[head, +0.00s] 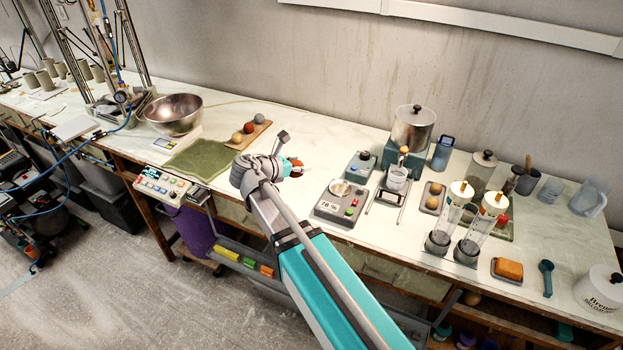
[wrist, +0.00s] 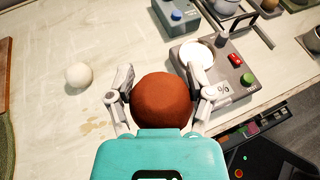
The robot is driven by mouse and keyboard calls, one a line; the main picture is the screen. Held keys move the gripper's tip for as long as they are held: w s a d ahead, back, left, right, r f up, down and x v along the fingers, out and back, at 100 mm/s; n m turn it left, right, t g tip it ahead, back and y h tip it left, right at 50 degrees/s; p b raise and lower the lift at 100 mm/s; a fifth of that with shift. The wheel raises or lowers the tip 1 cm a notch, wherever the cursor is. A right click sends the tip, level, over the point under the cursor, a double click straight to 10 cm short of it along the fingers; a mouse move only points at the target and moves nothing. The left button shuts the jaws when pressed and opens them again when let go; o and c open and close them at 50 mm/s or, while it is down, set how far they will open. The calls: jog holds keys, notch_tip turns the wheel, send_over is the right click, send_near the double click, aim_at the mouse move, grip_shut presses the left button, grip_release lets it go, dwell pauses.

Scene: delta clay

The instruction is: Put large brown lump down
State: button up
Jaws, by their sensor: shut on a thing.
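The large brown lump (wrist: 164,98) is a round, reddish-brown ball in the wrist view. My gripper (wrist: 160,86) is shut on it, with one finger on each side. In the head view my gripper (head: 292,167) is over the middle of the bench, left of the scale, and only a small reddish part of the lump shows there. The wrist view shows the pale bench top (wrist: 45,120) around the lump. I cannot tell whether the lump touches the bench.
A white ball (wrist: 78,75) lies on the bench to the left in the wrist view. A wooden board (head: 262,128) with several balls and a green cloth (head: 200,158) lie further left.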

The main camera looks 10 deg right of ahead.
dwell(0.4)
jog(key=b, duration=0.5)
send_over(314, 175)
jog(key=s+a, duration=0.3)
jog(key=s, duration=0.1)
jog(key=f, duration=0.4)
jog(key=shift+d+f, duration=0.25)
jog(key=w+f+b, duration=0.1)
jog(key=w+d+f+b, duration=0.1)
jog(key=f+b, duration=0.1)
jog(key=f, duration=0.1)
jog(key=shift+w+d, duration=0.25)
jog(key=shift+w, duration=0.15)
jog(key=shift+w+d+f+b, duration=0.2)
jog(key=shift+w+f+b, duration=0.1)
jog(key=shift+b, duration=0.2)
jog(key=shift+w+d+f+b, duration=0.2)
jog(key=shift+w+f+b, duration=0.2)
jog(key=shift+f+b, duration=0.35)
notch_tip(314, 175, down, 2)
jog(key=b, duration=0.2)
jog(key=shift+s+f+b, duration=0.1)
jog(key=shift+f+b, duration=0.15)
jog(key=shift+b, duration=0.05)
